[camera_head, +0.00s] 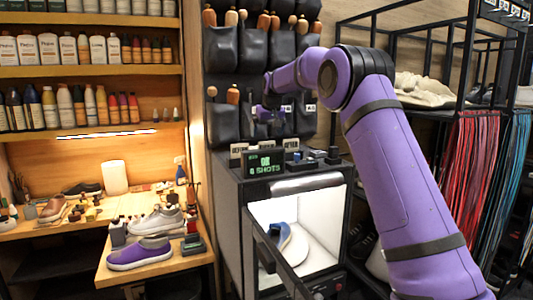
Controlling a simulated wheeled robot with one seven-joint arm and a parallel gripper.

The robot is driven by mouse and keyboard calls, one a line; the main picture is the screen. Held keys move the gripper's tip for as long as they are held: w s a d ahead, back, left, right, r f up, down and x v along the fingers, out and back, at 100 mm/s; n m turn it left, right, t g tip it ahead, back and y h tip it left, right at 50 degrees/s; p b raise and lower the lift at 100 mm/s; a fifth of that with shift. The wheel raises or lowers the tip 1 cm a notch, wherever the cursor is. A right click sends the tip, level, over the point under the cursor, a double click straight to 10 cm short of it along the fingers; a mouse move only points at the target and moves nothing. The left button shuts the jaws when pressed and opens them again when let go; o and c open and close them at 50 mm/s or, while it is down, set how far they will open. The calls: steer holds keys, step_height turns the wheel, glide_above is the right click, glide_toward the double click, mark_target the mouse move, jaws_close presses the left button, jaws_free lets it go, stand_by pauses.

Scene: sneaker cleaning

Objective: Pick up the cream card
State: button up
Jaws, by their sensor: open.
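Small cream cards with dark lettering stand in dark holders on top of the grey photo box. One card (239,150) is at the left, and another card (290,143) is farther right. The lettering is too small to read surely, and I cannot tell which card is meant. My gripper (268,121) is small in view, pointing down above the box top, in front of the dark pouches. It is open, with nothing seen between its fingers, and is apart from the cards.
A green-lit display (265,163) stands on the box's front edge, with small dark items (318,157) to its right. The lit box holds a blue and white shoe (280,230); its door hangs open. A wooden bench (190,262) bears sneakers at left. Dark pouches (235,48) hang behind.

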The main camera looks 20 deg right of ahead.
mark_target(267, 142)
steer(key=shift+s+d+x, duration=0.1)
steer(key=shift+s+x, duration=0.05)
steer(key=shift+x, duration=1.25)
steer(key=shift+s+d+x, duration=0.1)
steer(key=shift+s+x, duration=0.05)
steer(key=shift+x, duration=1.3)
steer(key=shift+f, duration=0.1)
steer(key=c, duration=0.9)
